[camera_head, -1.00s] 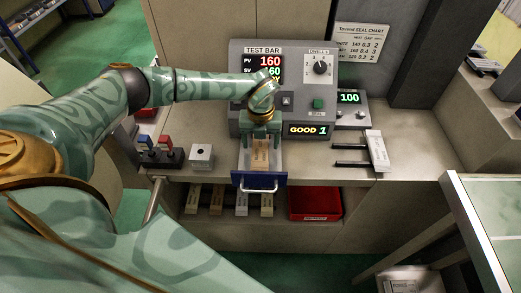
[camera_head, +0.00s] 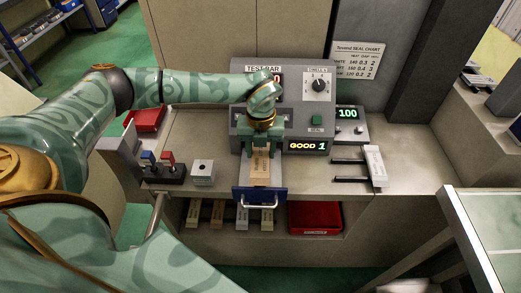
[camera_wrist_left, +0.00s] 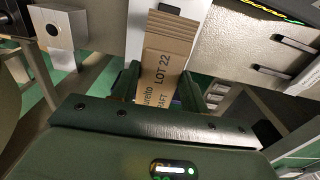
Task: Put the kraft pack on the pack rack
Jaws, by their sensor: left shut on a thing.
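The kraft pack (camera_head: 260,170) is a brown cardboard bundle, printed "LOT 22" in the left wrist view (camera_wrist_left: 163,70). My left gripper (camera_head: 260,140) is shut on it, with one finger on each side, in front of the grey test machine. The pack is over or just above the open tray with the blue front; the exact gap cannot be told. What looks like the pack rack (camera_head: 376,166), a pale labelled upright with two dark prongs, stands to the right on the counter. Its prongs also show in the left wrist view (camera_wrist_left: 298,43). My right gripper is out of view.
The blue-fronted tray (camera_head: 260,197) juts from the counter's front edge. A switch box (camera_head: 163,172) and a metal block (camera_head: 203,172) stand to its left. A red bin (camera_head: 315,217) and several packs sit on the lower shelf. The counter between tray and rack looks clear.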

